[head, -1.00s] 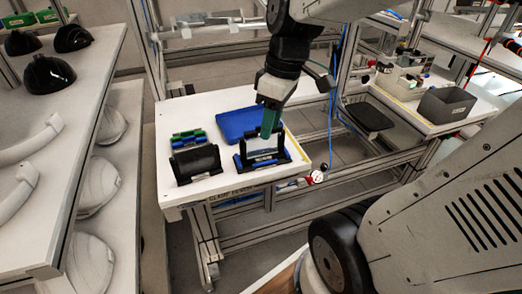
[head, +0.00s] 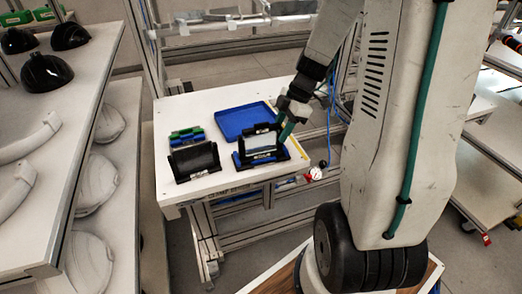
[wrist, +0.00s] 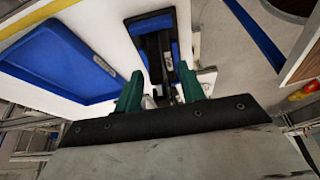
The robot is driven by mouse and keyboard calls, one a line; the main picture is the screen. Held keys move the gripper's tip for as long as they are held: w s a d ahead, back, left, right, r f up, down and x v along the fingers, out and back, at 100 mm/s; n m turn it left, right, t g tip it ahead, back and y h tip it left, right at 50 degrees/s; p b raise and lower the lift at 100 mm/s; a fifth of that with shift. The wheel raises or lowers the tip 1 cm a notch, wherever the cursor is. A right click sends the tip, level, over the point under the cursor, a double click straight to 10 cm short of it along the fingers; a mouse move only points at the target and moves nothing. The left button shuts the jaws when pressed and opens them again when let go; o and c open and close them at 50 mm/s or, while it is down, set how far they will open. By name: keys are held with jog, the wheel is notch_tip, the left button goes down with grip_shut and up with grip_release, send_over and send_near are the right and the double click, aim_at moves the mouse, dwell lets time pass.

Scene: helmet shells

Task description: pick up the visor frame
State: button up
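A black frame with a clear pale panel (head: 264,143) stands in a blue-based holder (head: 240,161) near the front right of the white table; it looks like the visor frame. A similar dark frame (head: 194,159) stands to its left. My gripper (head: 287,131) is beside the right frame's upper right edge, and whether they touch is unclear. In the wrist view the green fingers (wrist: 160,90) are apart, so the gripper is open. The blue-and-black holder (wrist: 151,22) lies ahead of the fingers; small parts between the fingertips are hard to make out.
A blue tray (head: 241,121) lies behind the right holder and also shows in the wrist view (wrist: 58,62). Green and blue pieces (head: 187,134) lie behind the left frame. A shelf (head: 84,117) with black and white helmet shells stands at the left. A yellow strip (head: 299,146) marks the table's right edge.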

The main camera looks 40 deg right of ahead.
jog(key=x, duration=0.3)
jog(key=shift+w+f, duration=0.15)
jog(key=shift+f, duration=0.2)
grip_shut()
jog(key=shift+r, duration=0.15)
